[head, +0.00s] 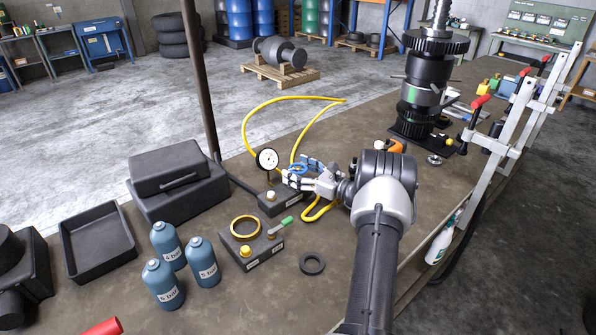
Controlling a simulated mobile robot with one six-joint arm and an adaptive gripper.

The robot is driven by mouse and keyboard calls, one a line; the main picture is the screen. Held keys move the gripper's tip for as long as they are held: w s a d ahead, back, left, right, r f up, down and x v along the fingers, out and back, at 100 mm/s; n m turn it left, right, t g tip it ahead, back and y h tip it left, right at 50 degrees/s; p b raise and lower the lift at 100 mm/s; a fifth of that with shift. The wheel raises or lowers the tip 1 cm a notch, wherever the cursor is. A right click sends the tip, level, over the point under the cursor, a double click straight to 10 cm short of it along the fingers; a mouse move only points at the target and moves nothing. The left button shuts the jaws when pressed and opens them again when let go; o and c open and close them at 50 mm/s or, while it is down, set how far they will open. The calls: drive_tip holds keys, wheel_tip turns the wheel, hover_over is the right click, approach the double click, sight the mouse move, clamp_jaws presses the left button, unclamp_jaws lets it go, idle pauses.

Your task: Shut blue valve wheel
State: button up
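The blue valve wheel (298,169) shows as a small blue ring at the fingers of my gripper (293,178), in the middle of the head view. My gripper reaches in from the right, and its fingers overlap the wheel. Part of the wheel is hidden by the fingers. I cannot tell whether the fingers touch it or how far they are closed. A dark block (282,202) with a white label sits below the fingers. A round white dial gauge (267,159) stands just left of the gripper.
A yellow hose (246,121) loops behind the gripper. In front are a labelled box (252,245) with a brass ring and green lever, a black ring (312,263) and blue bottles (168,244). A dark post (204,80) stands left. The black transmission stack (422,90) stands right.

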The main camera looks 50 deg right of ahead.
drive_tip(key=c, duration=1)
drive_tip(key=shift+o, duration=0.2)
drive_tip(key=shift+h, duration=0.3)
drive_tip(key=m+h, duration=0.3)
drive_tip(key=h, duration=0.2)
drive_tip(key=shift+a+m, duration=0.1)
drive_tip(key=shift+m, duration=0.3)
drive_tip(key=shift+m+g+h+b, duration=0.7)
drive_tip(key=shift+m+h, duration=0.9)
drive_tip(key=shift+h, duration=0.9)
drive_tip(key=o, duration=1.1)
